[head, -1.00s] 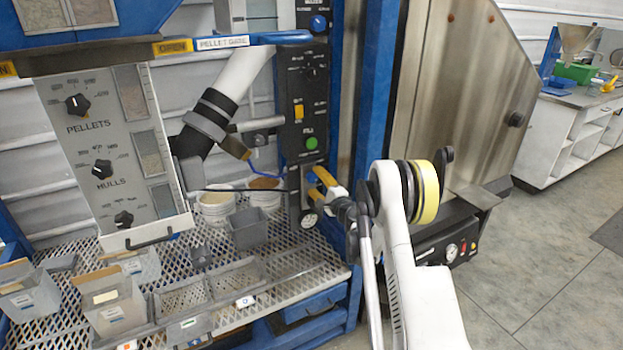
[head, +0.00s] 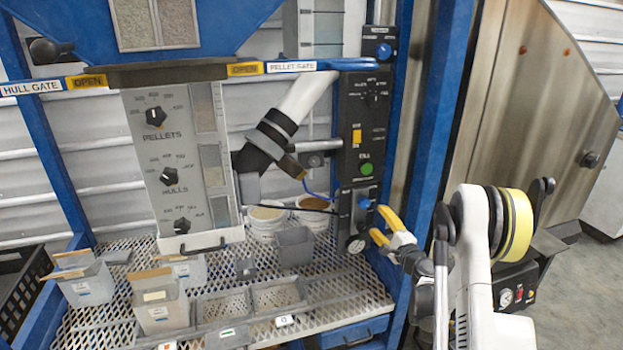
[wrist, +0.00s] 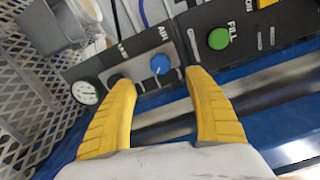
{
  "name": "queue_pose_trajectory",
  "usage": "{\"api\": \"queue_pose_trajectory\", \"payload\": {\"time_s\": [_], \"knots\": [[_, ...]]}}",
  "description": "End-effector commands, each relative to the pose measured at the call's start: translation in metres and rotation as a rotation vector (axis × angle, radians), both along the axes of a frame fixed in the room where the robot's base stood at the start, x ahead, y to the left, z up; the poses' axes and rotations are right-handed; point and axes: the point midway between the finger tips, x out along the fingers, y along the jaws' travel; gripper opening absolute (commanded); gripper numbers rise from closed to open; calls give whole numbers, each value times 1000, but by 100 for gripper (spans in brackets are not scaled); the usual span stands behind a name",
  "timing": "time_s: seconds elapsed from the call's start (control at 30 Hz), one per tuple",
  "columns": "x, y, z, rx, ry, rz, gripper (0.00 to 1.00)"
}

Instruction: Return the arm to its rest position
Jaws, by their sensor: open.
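My gripper (head: 384,226) has yellow fingers and is open and empty. In the head view it is in front of the lower part of the black control panel (head: 362,130), near a blue knob and a round gauge. In the wrist view the two fingers of my gripper (wrist: 162,100) are spread apart, with nothing between them. Beyond the tips are the blue air knob (wrist: 160,64), the gauge (wrist: 87,92) and the green fill button (wrist: 219,39). My white arm reaches in from the lower right of the head view.
A blue post (head: 437,120) stands right beside my gripper. A mesh shelf (head: 350,289) holds grey bins (head: 161,305) and white buckets (head: 265,222). A grey dial panel (head: 170,150) hangs above it. A steel hopper (head: 520,110) stands at right, with grey floor beyond.

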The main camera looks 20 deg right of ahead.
Motion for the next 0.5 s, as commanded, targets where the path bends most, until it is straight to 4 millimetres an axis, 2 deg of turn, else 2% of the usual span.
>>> {"api": "queue_pose_trajectory", "payload": {"time_s": [0.13, 0.23, 0.37, 0.5], "knots": [[2, 10, 10, -27, 13, 18, 62], [3, 34, 34, -102, 47, 62, 62], [-4, 85, 76, -263, 118, 157, 62], [-30, 141, 114, -456, 200, 269, 62]]}}
